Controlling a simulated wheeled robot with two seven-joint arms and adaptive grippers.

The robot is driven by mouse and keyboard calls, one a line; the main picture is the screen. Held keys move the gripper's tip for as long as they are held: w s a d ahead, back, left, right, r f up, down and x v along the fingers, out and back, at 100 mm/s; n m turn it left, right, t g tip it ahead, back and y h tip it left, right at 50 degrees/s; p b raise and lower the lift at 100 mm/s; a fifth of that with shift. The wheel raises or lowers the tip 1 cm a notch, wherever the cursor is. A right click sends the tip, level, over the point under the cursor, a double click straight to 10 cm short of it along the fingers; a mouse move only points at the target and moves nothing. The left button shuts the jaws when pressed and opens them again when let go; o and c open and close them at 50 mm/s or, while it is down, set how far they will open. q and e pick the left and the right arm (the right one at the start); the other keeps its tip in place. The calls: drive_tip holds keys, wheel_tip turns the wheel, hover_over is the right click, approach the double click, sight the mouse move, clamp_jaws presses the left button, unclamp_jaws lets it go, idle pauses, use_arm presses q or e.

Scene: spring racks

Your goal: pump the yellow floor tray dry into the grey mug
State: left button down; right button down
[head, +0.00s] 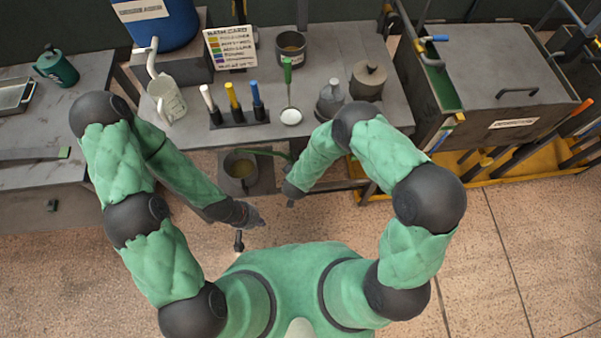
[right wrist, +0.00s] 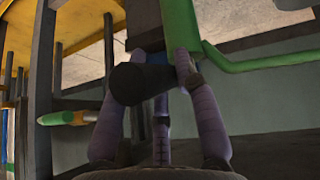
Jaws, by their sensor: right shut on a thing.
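The yellow floor tray (head: 545,168) lies low under the rack at the right; whether liquid is in it cannot be seen. A dark grey round vessel (head: 241,166), likely the grey mug, stands below the bench with yellowish liquid inside. A green spout (head: 262,152) reaches over it from the right. In the right wrist view, my right gripper (right wrist: 150,82) is shut on a dark handle (right wrist: 135,85) beside a green tube (right wrist: 270,58). My right gripper shows only partly in the head view (head: 290,197). My left gripper (head: 248,222) is below the vessel, apart from it; its finger gap is unclear.
The bench holds a measuring jug (head: 166,98), a pen rack (head: 240,118), a white dish (head: 291,116), a flask (head: 330,98) and a lidded pot (head: 368,80). A blue drum (head: 165,25) stands behind. A large grey chest (head: 500,65) is at right. The front floor is clear.

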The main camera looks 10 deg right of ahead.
idle(0.4)
drive_tip(key=c, duration=0.9)
unclamp_jaws()
drive_tip(key=shift+s+a+r, duration=0.1)
drive_tip(key=shift+s+r, duration=0.1)
drive_tip(key=shift+r, duration=0.3)
drive_tip(key=v, duration=1.1)
